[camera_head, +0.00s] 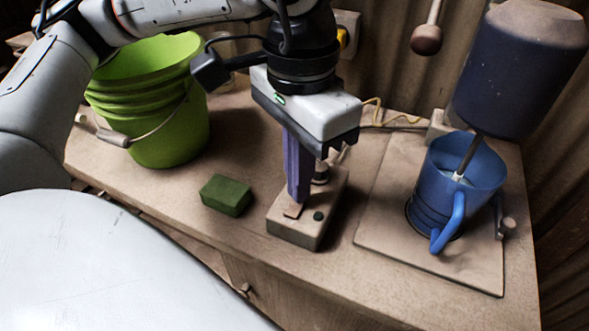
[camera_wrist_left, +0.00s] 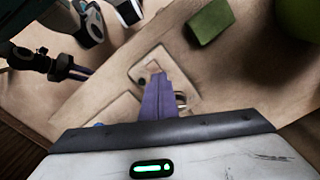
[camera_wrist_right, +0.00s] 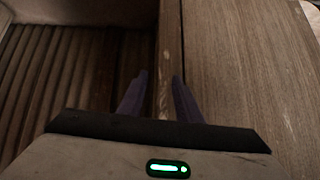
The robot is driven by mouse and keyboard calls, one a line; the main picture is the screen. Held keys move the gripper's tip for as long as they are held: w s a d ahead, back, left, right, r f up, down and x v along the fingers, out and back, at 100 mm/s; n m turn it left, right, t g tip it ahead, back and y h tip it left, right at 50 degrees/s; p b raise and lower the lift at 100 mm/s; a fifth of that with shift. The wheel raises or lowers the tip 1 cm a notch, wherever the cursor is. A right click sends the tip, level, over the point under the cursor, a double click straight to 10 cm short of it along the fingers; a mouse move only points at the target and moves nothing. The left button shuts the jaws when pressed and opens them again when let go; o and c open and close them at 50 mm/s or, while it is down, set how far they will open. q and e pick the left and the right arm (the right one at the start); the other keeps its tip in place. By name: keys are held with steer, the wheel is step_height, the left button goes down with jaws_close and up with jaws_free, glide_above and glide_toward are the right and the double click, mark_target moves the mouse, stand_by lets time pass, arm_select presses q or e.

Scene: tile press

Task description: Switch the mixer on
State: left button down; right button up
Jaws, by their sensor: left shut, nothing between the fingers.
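The mixer (camera_head: 515,70) is a dark blue motor with a thin shaft reaching into a blue jug (camera_head: 455,185) on a flat board. A small beige box (camera_head: 300,232) stands on the bench left of the board, with a tan tab and a dark round button (camera_head: 318,216) on its top. My left gripper (camera_head: 297,198) is shut, pointing down over the box beside the button, its purple fingertips at the tab; I cannot tell whether they touch. The box and button (camera_wrist_left: 142,80) also show in the left wrist view. My right gripper (camera_wrist_right: 159,80) is open and empty, seen only in the right wrist view.
A green block (camera_head: 226,195) lies left of the box. Green stacked buckets (camera_head: 160,130) stand at the back left. A wooden pestle-like knob (camera_head: 426,40) hangs at the back. Wooden panels (camera_wrist_right: 245,80) fill the right wrist view.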

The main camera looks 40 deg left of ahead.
arm_select(q)
steer(key=shift+f+b, duration=0.45)
steer(key=shift+f, duration=0.05)
steer(key=shift+r, duration=0.1)
step_height(320, 180, up, 7)
steer(key=p, duration=0.4)
stand_by(0.5)
steer(key=shift+s, duration=0.1)
stand_by(0.4)
